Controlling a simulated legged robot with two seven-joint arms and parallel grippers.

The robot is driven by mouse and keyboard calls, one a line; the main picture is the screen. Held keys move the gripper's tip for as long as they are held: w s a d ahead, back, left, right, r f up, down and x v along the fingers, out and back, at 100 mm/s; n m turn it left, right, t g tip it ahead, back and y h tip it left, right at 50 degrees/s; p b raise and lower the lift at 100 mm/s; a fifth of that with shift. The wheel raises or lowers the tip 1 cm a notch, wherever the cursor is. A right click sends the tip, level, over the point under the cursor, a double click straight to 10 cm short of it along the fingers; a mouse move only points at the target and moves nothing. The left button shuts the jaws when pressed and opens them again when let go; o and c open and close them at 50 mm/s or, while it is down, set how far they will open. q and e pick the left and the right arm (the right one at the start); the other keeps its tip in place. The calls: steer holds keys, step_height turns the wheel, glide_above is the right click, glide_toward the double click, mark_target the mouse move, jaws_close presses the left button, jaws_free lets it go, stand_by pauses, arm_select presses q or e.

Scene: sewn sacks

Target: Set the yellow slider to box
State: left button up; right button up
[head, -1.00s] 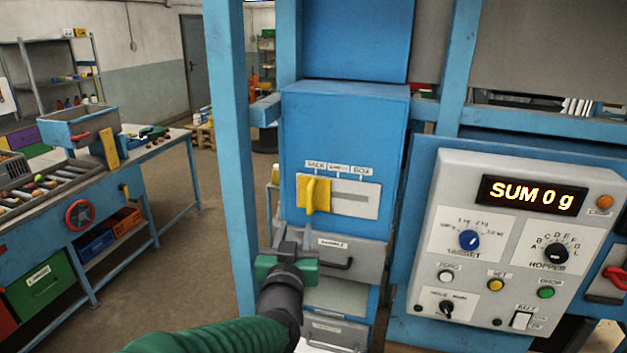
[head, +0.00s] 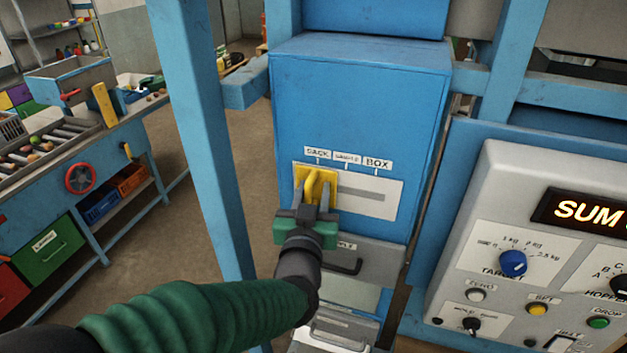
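The yellow slider (head: 314,178) sits at the left end of its slot, below the SACK label (head: 317,152), on a pale plate (head: 385,205) on the blue cabinet. The BOX label (head: 378,163) is at the right end of the slot, with another label between. My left gripper (head: 317,193), with grey fingers and a green body, is at the slider from below. Its fingers stand on either side of the slider's raised grip; I cannot tell whether they press on it. My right gripper is not in view.
A drawer with a dark handle (head: 345,266) is just below the slider plate. A grey control panel (head: 480,210) with knobs and buttons stands to the right. A blue post (head: 205,150) rises to the left of the cabinet.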

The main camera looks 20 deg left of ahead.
arm_select(q)
steer(key=shift+s+d+r, duration=0.2)
steer(key=shift+s+d, duration=0.1)
steer(key=shift+s, duration=0.05)
steer(key=shift+s+a, duration=0.3)
steer(key=shift+a, duration=0.25)
steer(key=c, duration=0.4)
steer(key=shift+w+a, duration=0.1)
steer(key=shift+a, duration=0.3)
jaws_close()
steer(key=shift+d, duration=0.45)
steer(key=shift+a, duration=0.1)
steer(key=shift+a+f, duration=0.1)
steer(key=shift+a, duration=0.05)
